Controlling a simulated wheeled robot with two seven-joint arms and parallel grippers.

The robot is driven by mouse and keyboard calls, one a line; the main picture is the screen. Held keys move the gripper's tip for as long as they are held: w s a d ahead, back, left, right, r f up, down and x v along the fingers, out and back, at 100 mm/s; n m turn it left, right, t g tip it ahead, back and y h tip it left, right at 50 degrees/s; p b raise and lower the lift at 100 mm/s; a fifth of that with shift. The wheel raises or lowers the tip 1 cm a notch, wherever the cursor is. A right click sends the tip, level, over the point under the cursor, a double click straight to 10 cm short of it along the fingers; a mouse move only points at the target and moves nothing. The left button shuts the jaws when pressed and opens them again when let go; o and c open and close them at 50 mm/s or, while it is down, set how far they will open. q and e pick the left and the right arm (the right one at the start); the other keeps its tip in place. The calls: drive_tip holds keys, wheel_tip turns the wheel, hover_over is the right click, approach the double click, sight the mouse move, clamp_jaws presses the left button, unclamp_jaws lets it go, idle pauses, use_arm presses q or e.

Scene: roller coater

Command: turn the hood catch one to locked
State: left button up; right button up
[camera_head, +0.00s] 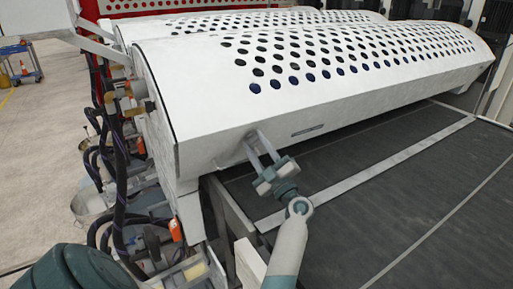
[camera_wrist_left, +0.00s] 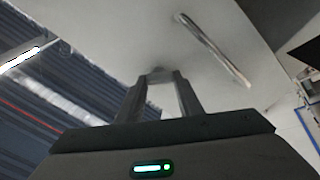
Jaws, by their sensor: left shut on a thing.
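The white perforated hood (camera_head: 230,135) of the roller coater spans the upper middle of the head view. My left gripper (camera_head: 256,136) reaches up to the hood's lower front face, near its left end. In the left wrist view, its two fingers (camera_wrist_left: 158,80) are shut on a small grey piece, the hood catch (camera_wrist_left: 155,72), against the pale hood panel. The fingers hide most of the catch, so I cannot tell which way it is turned. In the head view the catch is too small and covered to make out. My right gripper is not in view.
A slim bar-like handle (camera_wrist_left: 213,48) lies on the panel beside the catch; it shows as a dark slit in the head view (camera_head: 307,131). A dark conveyor belt (camera_head: 400,190) runs below the hood. Hoses and fittings (camera_head: 120,170) crowd the machine's left end.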

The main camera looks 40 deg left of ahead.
use_arm(q)
drive_tip(key=n+b, duration=0.1)
drive_tip(key=n, duration=0.1)
drive_tip(key=n+b, duration=0.2)
drive_tip(key=n, duration=0.1)
drive_tip(key=shift+f+n, duration=0.3)
drive_tip(key=shift+a+r+n+b, duration=0.1)
drive_tip(key=shift+n+b, duration=0.65)
drive_tip(key=shift+n, duration=0.65)
drive_tip(key=o, duration=1.1)
drive_tip(key=shift+r, duration=0.1)
